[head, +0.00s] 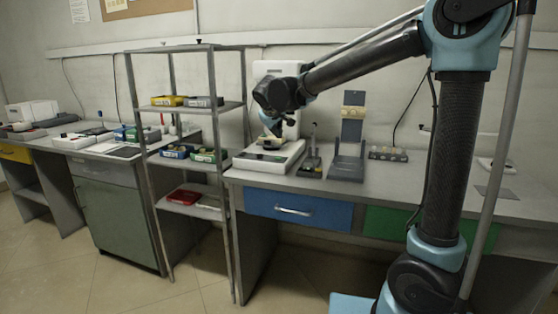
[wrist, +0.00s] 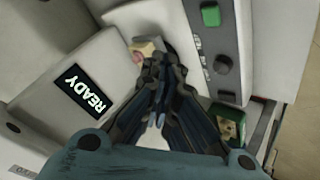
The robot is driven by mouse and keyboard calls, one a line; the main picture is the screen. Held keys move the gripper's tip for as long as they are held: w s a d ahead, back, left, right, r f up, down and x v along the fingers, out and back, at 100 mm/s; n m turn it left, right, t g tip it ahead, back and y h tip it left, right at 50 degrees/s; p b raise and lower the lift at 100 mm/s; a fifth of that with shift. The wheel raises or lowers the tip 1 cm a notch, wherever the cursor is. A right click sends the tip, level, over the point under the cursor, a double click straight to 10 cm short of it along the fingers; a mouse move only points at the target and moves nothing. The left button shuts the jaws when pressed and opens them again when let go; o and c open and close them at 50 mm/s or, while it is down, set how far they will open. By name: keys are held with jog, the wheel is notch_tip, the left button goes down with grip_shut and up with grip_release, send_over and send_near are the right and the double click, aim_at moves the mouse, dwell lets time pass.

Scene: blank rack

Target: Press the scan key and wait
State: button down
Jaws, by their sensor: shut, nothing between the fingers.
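The white scanning device (head: 268,160) stands on the grey bench, with a tall column behind its low base. In the wrist view its tilted screen (wrist: 85,92) reads READY. A green key (wrist: 211,15) sits on the device's grey panel at upper right, with a dark round knob (wrist: 222,64) and a dark square button below it. I cannot read which one is the scan key. My gripper (head: 272,130) is shut and empty above the device's base. In the wrist view the shut fingers (wrist: 158,62) lie between screen and panel, apart from the green key. A small pale block (wrist: 144,48) shows beside the fingertips.
The bench's right part is mostly clear.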

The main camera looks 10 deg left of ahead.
jog(key=shift+f, duration=3.35)
jog(key=shift+f, duration=0.15)
jog(key=shift+f, duration=0.2)
jog(key=shift+f, duration=0.45)
jog(key=shift+r, duration=0.85)
jog(key=shift+r, duration=2.55)
